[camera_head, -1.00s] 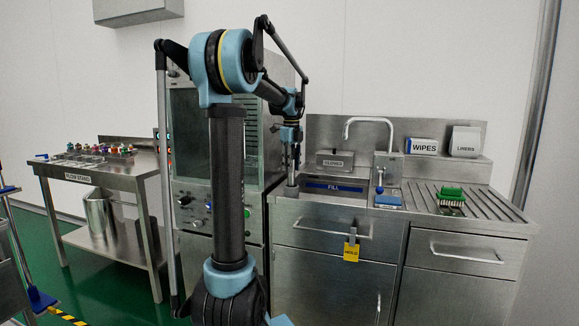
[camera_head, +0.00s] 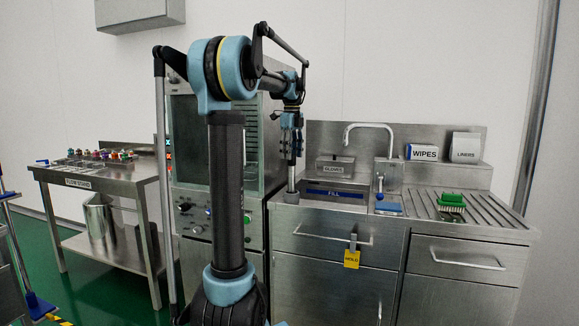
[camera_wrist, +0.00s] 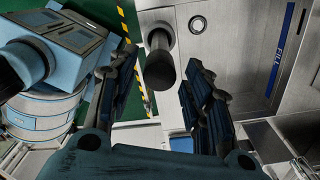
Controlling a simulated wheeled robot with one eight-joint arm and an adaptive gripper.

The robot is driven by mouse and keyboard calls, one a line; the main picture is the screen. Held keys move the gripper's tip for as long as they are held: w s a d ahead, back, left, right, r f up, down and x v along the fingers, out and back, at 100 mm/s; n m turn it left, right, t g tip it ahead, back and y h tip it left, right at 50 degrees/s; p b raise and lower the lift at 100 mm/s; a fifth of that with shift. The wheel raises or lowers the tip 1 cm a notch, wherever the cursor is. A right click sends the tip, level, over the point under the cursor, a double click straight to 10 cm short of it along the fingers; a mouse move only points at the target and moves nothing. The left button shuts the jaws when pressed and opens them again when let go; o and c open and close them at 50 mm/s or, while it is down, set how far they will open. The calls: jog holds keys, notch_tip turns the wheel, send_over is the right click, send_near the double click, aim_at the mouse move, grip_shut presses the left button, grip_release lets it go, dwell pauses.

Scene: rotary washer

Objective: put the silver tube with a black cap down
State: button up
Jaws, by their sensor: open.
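The tube with a black cap (camera_wrist: 160,72) shows in the wrist view as a dark round-ended cylinder between my finger pads, with clear gaps on both sides. Its far end meets a grey round holder (camera_wrist: 158,27). In the head view the tube (camera_head: 291,180) stands upright in the grey holder (camera_head: 291,197) at the left end of the sink counter. My gripper (camera_head: 291,152) is above it, pointing down; it also shows in the wrist view (camera_wrist: 160,88), open and apart from the tube.
The sink (camera_head: 335,194) lies right of the holder, with a tap (camera_head: 370,126) behind it. A blue sponge-like block (camera_head: 388,207) and a green brush (camera_head: 452,201) lie further right. The steel cabinet (camera_head: 262,150) stands close on the left.

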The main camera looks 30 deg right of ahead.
jog(key=shift+r, duration=2.3)
